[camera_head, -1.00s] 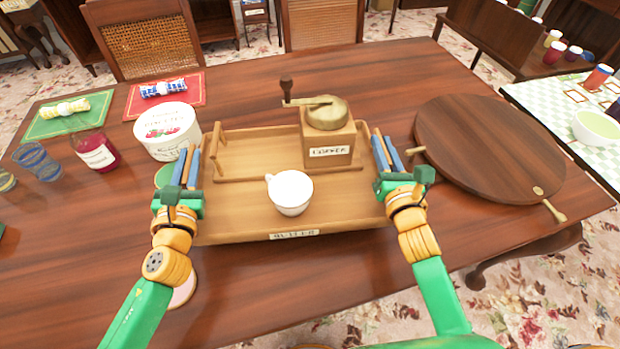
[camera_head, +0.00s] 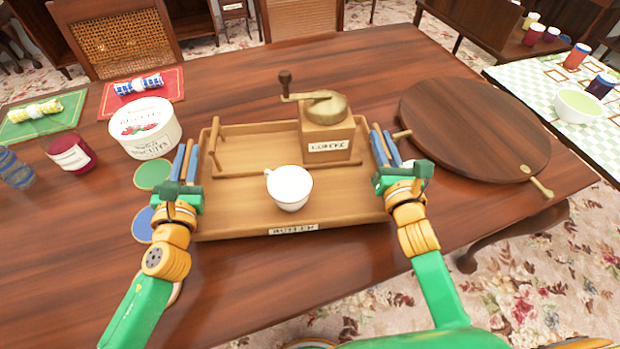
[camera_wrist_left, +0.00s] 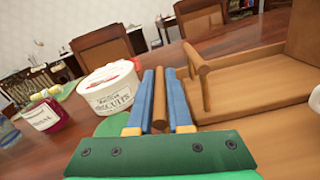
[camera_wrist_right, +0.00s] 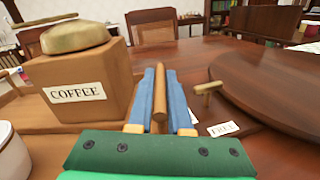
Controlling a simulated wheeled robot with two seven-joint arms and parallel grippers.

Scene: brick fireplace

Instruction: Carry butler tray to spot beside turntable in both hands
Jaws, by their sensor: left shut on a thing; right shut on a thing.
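The wooden butler tray (camera_head: 240,210) is in the middle of the head view, with a white cup (camera_head: 289,188) and a coffee grinder (camera_head: 327,130) on it. My left gripper (camera_head: 185,165) is shut on the tray's left handle bar (camera_wrist_left: 159,100). My right gripper (camera_head: 385,152) is shut on the right handle bar (camera_wrist_right: 159,95). The round wooden turntable (camera_head: 475,128) lies to the right of the tray, close to my right gripper. It also shows in the right wrist view (camera_wrist_right: 275,85). I cannot tell whether the tray touches the table.
A biscuit tub (camera_head: 146,128) stands left of the tray, near green (camera_head: 153,173) and blue coasters. The turntable's brass handle (camera_head: 541,188) points to the front right. Bare table lies behind the tray.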

